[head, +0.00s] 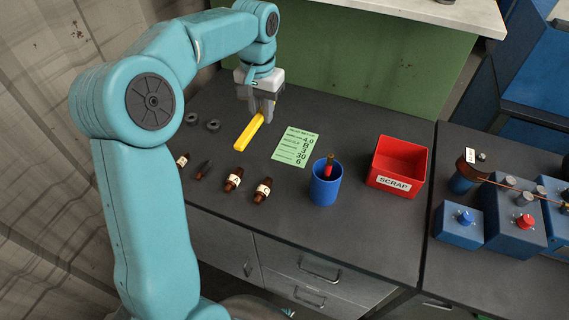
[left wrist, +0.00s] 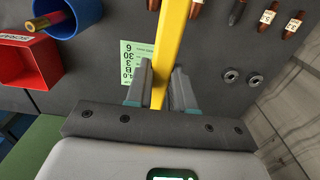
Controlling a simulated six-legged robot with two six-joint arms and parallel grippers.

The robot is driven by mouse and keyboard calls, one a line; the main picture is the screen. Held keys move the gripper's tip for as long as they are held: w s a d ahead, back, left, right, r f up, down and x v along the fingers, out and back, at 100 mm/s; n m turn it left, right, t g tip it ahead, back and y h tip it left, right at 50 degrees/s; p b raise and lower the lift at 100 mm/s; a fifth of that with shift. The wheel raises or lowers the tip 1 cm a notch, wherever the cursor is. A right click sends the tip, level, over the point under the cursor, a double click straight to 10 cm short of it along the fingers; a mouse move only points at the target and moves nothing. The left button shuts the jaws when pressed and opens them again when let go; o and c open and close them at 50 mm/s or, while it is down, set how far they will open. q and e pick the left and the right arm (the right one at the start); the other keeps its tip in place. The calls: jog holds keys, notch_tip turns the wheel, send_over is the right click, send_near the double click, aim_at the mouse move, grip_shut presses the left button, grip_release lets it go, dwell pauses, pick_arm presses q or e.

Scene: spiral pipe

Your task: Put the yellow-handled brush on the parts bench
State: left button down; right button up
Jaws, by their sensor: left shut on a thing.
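The yellow handle of the brush (head: 248,133) slants below my left gripper (head: 261,110) in the head view, over the back left of the dark grey bench (head: 345,230). My left gripper is shut on it. In the left wrist view the yellow handle (left wrist: 171,40) runs up from between the two fingers and out of the top of the picture. No bristles show. I cannot tell whether the handle touches the bench top. Neither view carries a label naming the parts bench. My right gripper is not in view.
A second bench (head: 480,270) with blue boxes is far right.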

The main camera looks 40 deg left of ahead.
pick_arm(q)
jog(key=shift+a, duration=0.35)
send_over(264, 172)
notch_tip(264, 172, down, 15)
jog(key=shift+f+b, duration=0.1)
jog(key=shift+b, duration=0.25)
notch_tip(264, 172, down, 5)
jog(key=shift+w+r, duration=0.15)
jog(key=shift+r, duration=0.05)
jog(key=shift+f, duration=0.2)
jog(key=c, duration=1)
grip_release()
jog(key=shift+r, duration=0.1)
